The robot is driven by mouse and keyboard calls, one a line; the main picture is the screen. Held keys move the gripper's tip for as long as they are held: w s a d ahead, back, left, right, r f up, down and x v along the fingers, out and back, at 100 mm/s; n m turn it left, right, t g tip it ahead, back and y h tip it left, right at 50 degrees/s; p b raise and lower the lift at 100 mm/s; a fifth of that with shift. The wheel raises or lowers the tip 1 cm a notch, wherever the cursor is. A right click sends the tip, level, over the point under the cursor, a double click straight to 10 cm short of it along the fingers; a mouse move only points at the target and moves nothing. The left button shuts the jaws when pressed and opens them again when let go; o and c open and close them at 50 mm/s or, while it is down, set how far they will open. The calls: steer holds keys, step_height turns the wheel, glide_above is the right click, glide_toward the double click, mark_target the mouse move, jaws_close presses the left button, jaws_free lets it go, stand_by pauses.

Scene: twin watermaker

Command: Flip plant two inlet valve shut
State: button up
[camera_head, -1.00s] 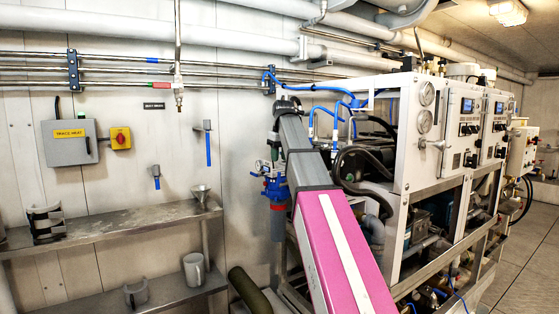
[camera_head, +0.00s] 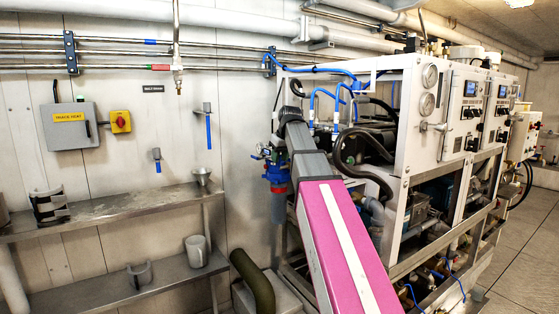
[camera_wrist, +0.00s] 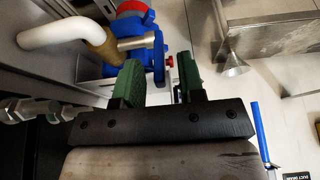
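A blue filter housing with a red ring (camera_head: 277,187) hangs at the left end of the white watermaker frame. In the wrist view the blue housing (camera_wrist: 112,52) lies just beyond my gripper, with a white hose and a metal fitting joining it. A narrow upright blue piece (camera_wrist: 159,62), perhaps a valve lever, shows between my fingers. I cannot tell whether it is the plant two inlet valve or how it is set. My gripper (camera_wrist: 157,75) is open, its green fingers apart with nothing clearly held. In the head view my arm partly hides the housing's surroundings.
The watermaker frame (camera_head: 408,130) stands close on the right with blue hoses. At left are a wall shelf (camera_head: 120,216) with a funnel (camera_head: 202,176), and a lower shelf with a mug (camera_head: 196,251). Blue-handled wall valves (camera_head: 209,130) hang above. Floor is clear at far right.

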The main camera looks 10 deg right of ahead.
steer(key=shift+w+a+f, duration=0.1)
steer(key=shift+w+f, duration=0.1)
steer(key=shift+f, duration=0.4)
jaws_close()
steer(key=shift+w+a+r+g, duration=0.1)
steer(key=shift+w+g, duration=0.2)
steer(key=shift+g+h, duration=0.3)
jaws_free()
